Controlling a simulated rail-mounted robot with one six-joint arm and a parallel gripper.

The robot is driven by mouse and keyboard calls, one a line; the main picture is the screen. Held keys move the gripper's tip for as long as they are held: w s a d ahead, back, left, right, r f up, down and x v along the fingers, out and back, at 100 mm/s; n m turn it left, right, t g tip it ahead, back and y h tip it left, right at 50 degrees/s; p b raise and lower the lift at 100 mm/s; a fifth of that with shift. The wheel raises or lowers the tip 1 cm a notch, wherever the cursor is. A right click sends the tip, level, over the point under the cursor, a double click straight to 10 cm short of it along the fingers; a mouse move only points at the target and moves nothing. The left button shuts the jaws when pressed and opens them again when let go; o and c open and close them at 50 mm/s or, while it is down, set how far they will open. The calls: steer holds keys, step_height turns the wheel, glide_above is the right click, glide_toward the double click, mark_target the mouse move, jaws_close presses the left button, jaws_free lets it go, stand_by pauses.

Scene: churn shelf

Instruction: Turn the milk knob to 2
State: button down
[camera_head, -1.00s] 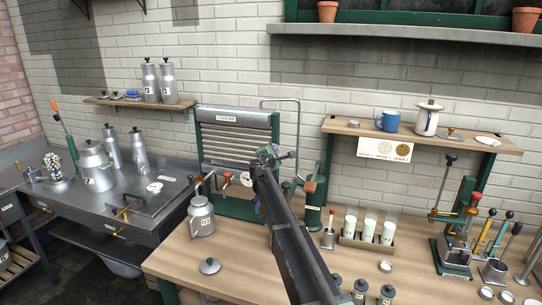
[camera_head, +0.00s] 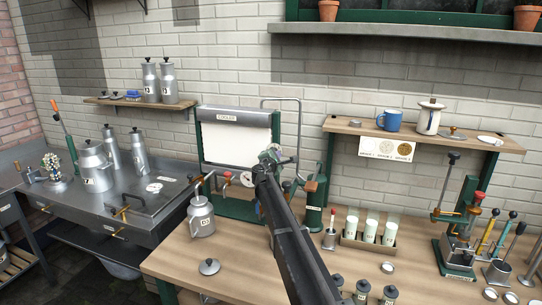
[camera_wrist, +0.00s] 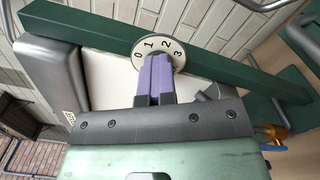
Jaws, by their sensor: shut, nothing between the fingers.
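The milk knob's dial (camera_wrist: 142,64) is a pale disc marked 0, 1, 2, 3, on the green bar of the cooler (camera_head: 233,117). In the wrist view my gripper's purple fingers (camera_wrist: 155,62) are shut together, with their tips over the lower middle of the dial. They hide the knob's middle and any pointer, so I cannot tell its setting or whether they touch it. In the head view my gripper (camera_head: 270,157) is at the cooler's right side, and the knob is hidden there. The cooler's front panel (camera_head: 236,143) is covered in plain white.
A metal can (camera_head: 201,217) stands under the cooler's left side, near a gauge (camera_head: 247,179). A rack (camera_head: 367,244) of white-filled glasses stands to the right. A lid (camera_head: 209,267) lies on the wooden table. A curved pipe (camera_head: 298,130) rises behind my gripper.

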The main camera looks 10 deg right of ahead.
steer(key=shift+d, duration=0.8)
steer(key=shift+s, duration=0.15)
steer(key=v, duration=0.5)
steer(key=shift+s+f, duration=0.2)
steer(key=shift+s, duration=0.05)
steer(key=shift+a, duration=0.15)
